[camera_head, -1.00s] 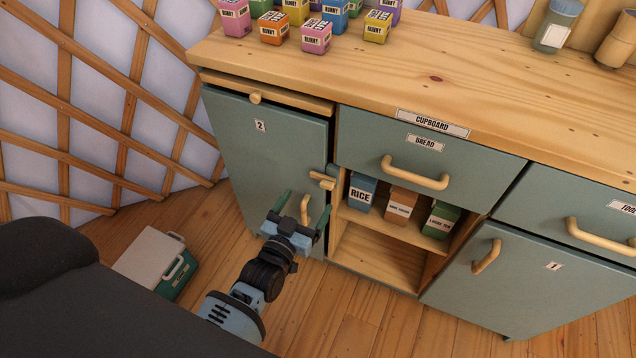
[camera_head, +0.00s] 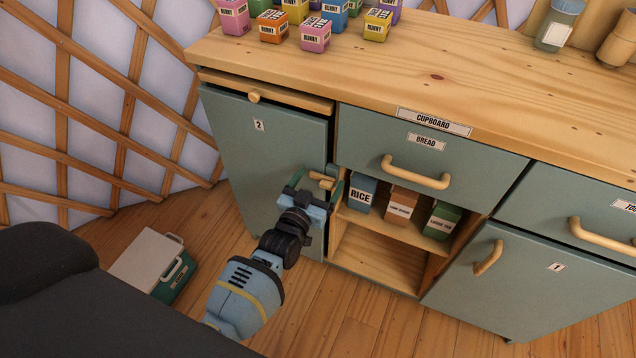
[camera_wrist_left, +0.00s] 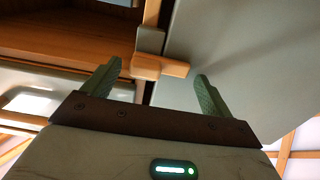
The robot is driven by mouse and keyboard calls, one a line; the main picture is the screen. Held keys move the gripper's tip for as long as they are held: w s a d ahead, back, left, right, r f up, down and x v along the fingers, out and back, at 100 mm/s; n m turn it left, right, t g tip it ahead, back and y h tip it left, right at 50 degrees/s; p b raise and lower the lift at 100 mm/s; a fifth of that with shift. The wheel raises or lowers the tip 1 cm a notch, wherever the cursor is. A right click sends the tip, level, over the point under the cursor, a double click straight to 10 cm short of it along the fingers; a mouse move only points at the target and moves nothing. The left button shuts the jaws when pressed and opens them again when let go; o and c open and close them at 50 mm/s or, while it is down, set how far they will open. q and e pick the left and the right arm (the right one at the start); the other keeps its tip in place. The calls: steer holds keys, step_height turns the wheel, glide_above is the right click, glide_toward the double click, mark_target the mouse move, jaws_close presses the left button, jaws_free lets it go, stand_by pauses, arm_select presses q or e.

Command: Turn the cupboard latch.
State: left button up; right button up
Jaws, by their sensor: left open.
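The cupboard latch (camera_head: 320,181) is a small wooden turn-piece at the right edge of the grey-green door marked 2 (camera_head: 262,150). In the wrist view the latch (camera_wrist_left: 160,66) lies crosswise between the fingertips, just ahead of them. My left gripper (camera_head: 318,186) is open, with a finger on either side of the latch; it also shows in the wrist view (camera_wrist_left: 155,82). I cannot tell whether the fingers touch the latch. The door looks closed, and its handle is hidden behind my gripper. My right gripper is not in view.
Right of the latch is an open shelf (camera_head: 376,262) with a rice box (camera_head: 361,193) and other boxes. The bread drawer (camera_head: 430,150) is above it. Small boxes stand on the counter (camera_head: 400,80). A green and white case (camera_head: 150,262) lies on the floor at left.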

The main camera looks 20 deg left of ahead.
arm_select(q)
steer(key=c, duration=1)
steer(key=shift+f+n, duration=0.1)
steer(key=shift+n, duration=0.2)
steer(key=n, duration=0.3)
steer(key=shift+a+f+n, duration=0.1)
steer(key=shift+f+n, duration=0.2)
steer(key=shift+f, duration=0.05)
steer(key=n+b, duration=0.1)
steer(key=n, duration=0.3)
steer(key=f+n+b, duration=0.1)
steer(key=n+b, duration=0.1)
steer(key=n, duration=0.3)
steer(key=d+f+n+b, duration=0.1)
steer(key=n, duration=0.3)
steer(key=shift+n, duration=0.3)
steer(key=shift+d+b, duration=0.1)
steer(key=shift+b, duration=0.2)
steer(key=o, duration=1)
steer(key=shift+r, duration=0.1)
